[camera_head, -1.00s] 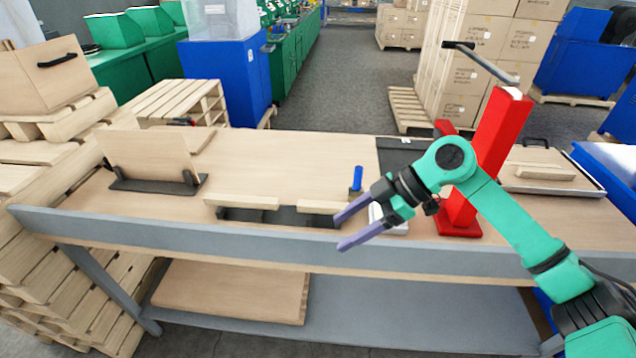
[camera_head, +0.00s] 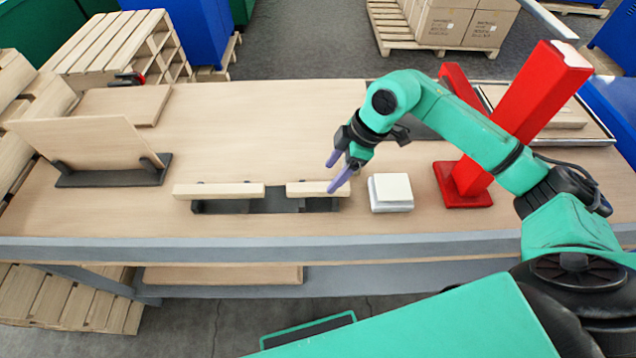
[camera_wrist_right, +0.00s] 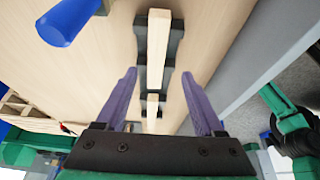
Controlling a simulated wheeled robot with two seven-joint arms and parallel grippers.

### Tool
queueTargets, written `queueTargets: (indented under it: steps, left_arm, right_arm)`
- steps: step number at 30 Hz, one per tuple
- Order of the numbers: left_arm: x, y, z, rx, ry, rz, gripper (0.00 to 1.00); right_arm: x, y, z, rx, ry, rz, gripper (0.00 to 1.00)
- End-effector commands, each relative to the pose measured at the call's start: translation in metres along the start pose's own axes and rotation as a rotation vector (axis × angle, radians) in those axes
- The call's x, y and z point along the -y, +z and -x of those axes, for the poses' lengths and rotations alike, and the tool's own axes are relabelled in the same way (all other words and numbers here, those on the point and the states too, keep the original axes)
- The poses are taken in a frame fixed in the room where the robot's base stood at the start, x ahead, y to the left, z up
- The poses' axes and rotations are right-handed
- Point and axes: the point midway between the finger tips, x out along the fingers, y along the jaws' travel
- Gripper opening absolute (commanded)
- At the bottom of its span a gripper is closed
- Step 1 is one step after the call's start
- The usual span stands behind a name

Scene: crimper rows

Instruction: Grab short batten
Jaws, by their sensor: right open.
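The short batten (camera_head: 312,189) is a pale wooden bar lying across a black holder (camera_head: 318,205) on the workbench. My right gripper (camera_head: 337,173) is open and empty, with its purple fingers at the right end of this batten in the head view. In the right wrist view, the short batten (camera_wrist_right: 158,48) runs lengthwise ahead of and between the spread fingertips (camera_wrist_right: 159,72). Whether a finger touches it I cannot tell. A longer batten (camera_head: 220,191) lies in line to the left, on the same kind of black support. My left gripper is not in view.
A white block (camera_head: 391,190) and a red post (camera_head: 525,105) on a red base stand right of the gripper. An upright board (camera_head: 85,145) in a black stand is at the left. A blue cylinder (camera_wrist_right: 68,20) shows in the wrist view.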

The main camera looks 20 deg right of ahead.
Motion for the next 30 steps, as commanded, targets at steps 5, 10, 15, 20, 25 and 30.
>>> queueTargets:
  steps: [5, 10, 15, 20, 25, 30]
  left_arm:
    - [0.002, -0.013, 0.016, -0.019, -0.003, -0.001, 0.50]
    - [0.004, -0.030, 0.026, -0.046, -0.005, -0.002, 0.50]
    - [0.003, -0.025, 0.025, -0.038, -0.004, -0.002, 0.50]
    - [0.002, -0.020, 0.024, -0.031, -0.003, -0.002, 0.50]
    - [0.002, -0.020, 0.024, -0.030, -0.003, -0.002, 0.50]
    - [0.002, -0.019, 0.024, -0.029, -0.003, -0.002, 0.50]
  right_arm:
    - [0.000, -0.005, -0.021, -0.001, -0.005, -0.001, 0.70]
    - [-0.001, -0.006, -0.054, -0.002, -0.002, -0.001, 0.70]
    - [-0.002, -0.004, -0.061, 0.000, 0.001, 0.001, 0.70]
    - [-0.002, -0.004, -0.060, 0.000, 0.001, 0.001, 0.36]
    - [-0.002, -0.004, -0.060, -0.001, 0.001, 0.001, 0.00]
    - [-0.002, -0.004, -0.060, -0.001, 0.001, 0.001, 0.00]
